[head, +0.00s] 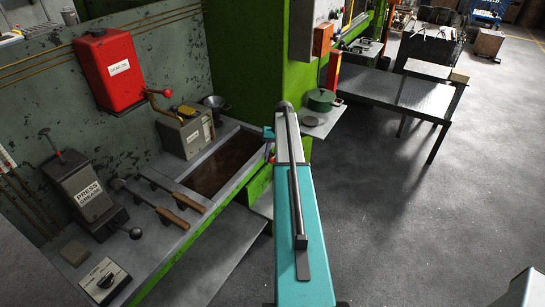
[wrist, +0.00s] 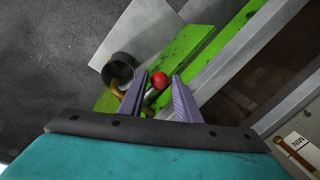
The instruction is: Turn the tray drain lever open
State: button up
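The tray drain lever shows in the wrist view as a red ball knob (wrist: 159,80) on a pale metal stem, beside a brass valve body (wrist: 118,88). My gripper (wrist: 160,76) has its two purple fingers apart, with the red knob between the fingertips and a gap visible on each side. I cannot tell how deep the knob sits between them. The lower stem and part of the valve are hidden behind the fingers. The tray (head: 229,138), with dark brown liquid in it, lies left of my arm in the head view.
A dark round cup (wrist: 118,69) stands by the valve, close to the left finger. A green frame (wrist: 200,55) runs beside the lever. A MIN plate (wrist: 303,146) is at the right.

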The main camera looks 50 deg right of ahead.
grip_shut()
jog(key=shift+a, duration=0.2)
dwell(0.3)
jog(key=shift+s+d, duration=0.1)
jog(key=shift+d, duration=0.05)
